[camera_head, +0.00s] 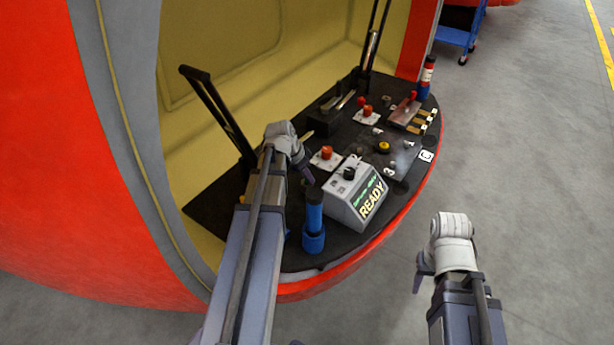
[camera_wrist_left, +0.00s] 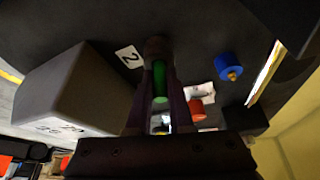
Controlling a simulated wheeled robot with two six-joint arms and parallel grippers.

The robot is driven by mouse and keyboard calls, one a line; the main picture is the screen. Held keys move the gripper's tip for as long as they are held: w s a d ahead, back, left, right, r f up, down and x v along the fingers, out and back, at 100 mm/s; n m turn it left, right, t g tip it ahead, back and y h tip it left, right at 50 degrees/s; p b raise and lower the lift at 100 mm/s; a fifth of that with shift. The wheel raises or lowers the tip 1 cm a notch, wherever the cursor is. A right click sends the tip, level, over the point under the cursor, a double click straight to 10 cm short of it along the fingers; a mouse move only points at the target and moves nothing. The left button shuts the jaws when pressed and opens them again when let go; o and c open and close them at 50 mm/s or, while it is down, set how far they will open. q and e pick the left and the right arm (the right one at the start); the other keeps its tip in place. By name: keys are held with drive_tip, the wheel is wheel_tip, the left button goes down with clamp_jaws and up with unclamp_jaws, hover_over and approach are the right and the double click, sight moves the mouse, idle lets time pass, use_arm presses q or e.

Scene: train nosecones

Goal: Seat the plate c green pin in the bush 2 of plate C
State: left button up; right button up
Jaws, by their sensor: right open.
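The green pin (camera_wrist_left: 160,84) stands between the two fingers of my left gripper (camera_wrist_left: 160,90) in the left wrist view. The fingers close in on its sides, so the gripper looks shut on it. The pin's far end points at a dark round bush (camera_wrist_left: 155,46) beside a white label "2" (camera_wrist_left: 129,57). I cannot tell whether the pin is in the bush or just above it. In the head view my left gripper (camera_head: 304,168) is low over the black deck, and the pin is hidden there. My right gripper (camera_head: 422,277) is open and empty, off the deck's right edge.
A grey box with a READY display (camera_head: 358,196) stands close by the left gripper. A blue cylinder (camera_head: 314,222) stands at the deck's (camera_head: 240,208) near edge.

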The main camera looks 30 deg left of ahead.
use_arm(q)
drive_tip(key=shift+o, duration=1.4)
drive_tip(key=shift+s+f, duration=0.1)
drive_tip(key=shift+f, duration=0.05)
drive_tip(key=shift+o, duration=0.3)
drive_tip(key=shift+r+p, duration=0.45)
drive_tip(key=shift+p, duration=0.15)
drive_tip(key=p+v, duration=1)
drive_tip(key=v, duration=0.1)
drive_tip(key=shift+r+p, duration=0.3)
drive_tip(key=shift+r, duration=0.05)
